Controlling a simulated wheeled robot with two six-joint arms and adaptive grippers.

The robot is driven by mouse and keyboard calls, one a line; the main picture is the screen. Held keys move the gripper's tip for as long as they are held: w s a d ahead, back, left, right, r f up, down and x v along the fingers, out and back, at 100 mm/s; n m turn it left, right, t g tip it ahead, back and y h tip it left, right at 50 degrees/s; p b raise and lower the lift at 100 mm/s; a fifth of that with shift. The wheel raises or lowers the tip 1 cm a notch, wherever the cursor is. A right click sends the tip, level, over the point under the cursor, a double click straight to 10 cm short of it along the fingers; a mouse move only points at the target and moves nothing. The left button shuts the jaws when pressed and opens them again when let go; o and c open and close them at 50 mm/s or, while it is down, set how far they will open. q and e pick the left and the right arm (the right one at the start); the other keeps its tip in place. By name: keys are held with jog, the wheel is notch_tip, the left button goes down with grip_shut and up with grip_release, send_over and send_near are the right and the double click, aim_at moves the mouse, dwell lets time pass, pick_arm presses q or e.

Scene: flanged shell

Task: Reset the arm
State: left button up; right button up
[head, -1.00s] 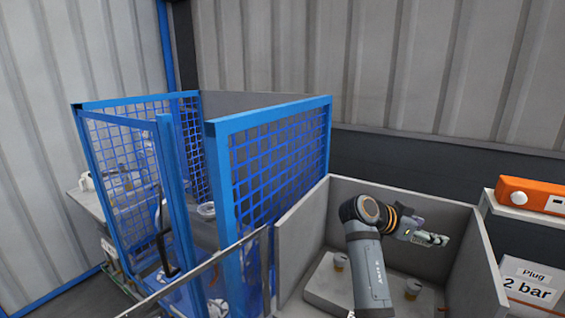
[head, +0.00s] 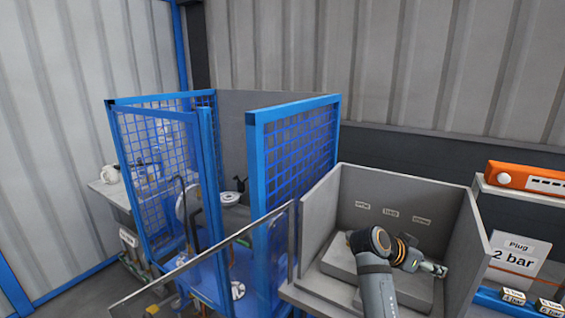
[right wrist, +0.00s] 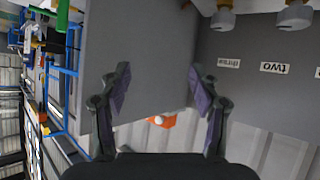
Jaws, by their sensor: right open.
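My right arm reaches over the grey open-topped bay in the head view. Its gripper (head: 436,269) points to the right, above the bay's grey block (head: 340,258). In the right wrist view the gripper (right wrist: 160,85) has its two fingers spread apart, with nothing between them. My left gripper is in neither view now.
Blue mesh fencing (head: 292,160) stands left of the bay, with a railing (head: 200,258) in front. An orange unit (head: 525,179) and a "Plug 2 bar" sign (head: 515,258) are at right. Brass-coloured fittings (right wrist: 294,15) show near small labels (right wrist: 274,68).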

jog(key=s+a+f+n+y, duration=0.2)
jog(key=s+f+n+y, duration=0.15)
jog(key=s+f, duration=0.45)
jog(key=s+a+f+n+y, duration=0.2)
jog(key=s+f+n, duration=0.35)
jog(key=f, duration=0.35)
jog(key=s+a+f+n+y, duration=0.2)
jog(key=s+a, duration=0.2)
jog(key=s, duration=0.3)
jog(key=s+a+f+n+y, duration=0.2)
jog(key=s+a+n+y, duration=0.15)
jog(key=s, duration=0.25)
notch_tip(320, 180, down, 26)
jog(key=s+d+m+g+b, duration=0.1)
jog(key=s+d+b, duration=0.1)
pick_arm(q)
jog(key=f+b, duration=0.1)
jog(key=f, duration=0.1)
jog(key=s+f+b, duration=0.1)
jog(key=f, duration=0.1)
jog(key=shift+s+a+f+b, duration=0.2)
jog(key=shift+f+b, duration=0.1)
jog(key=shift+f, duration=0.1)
pick_arm(e)
jog(key=s+d+f+g, duration=0.1)
jog(key=s+f, duration=1.8)
jog(key=f, duration=0.2)
jog(key=shift+s+f, duration=0.15)
jog(key=shift+s, duration=0.05)
